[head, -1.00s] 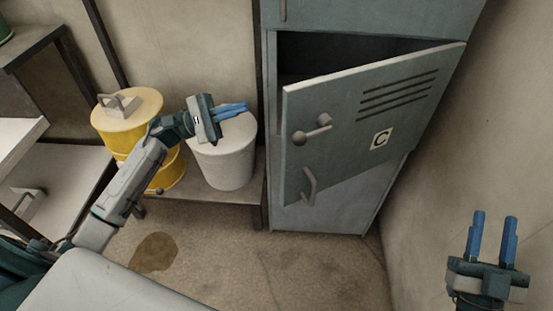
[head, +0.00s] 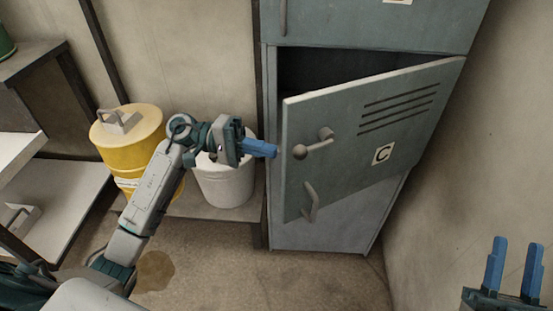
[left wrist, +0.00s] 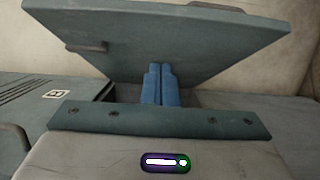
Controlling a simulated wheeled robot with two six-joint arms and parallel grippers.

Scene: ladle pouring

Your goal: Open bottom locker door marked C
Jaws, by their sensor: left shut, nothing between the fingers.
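The bottom locker door marked C (head: 381,154) is grey-blue and stands partly open, hinged on the right, with a dark gap above its top edge. It carries a round-ended latch handle (head: 314,146) and a lower bar handle (head: 310,201). My left gripper (head: 274,150) is shut and empty, just left of the door's free edge at latch height. In the left wrist view, my blue fingers (left wrist: 160,84) are together in front of the door panel (left wrist: 175,40); contact cannot be told. My right gripper (head: 515,266) is open and empty at the lower right.
A yellow drum (head: 128,140) and a white bucket (head: 226,178) stand on a low shelf left of the locker. A wall (head: 470,170) rises close on the right. The floor (head: 320,285) before the locker is clear apart from a brown stain (head: 155,273).

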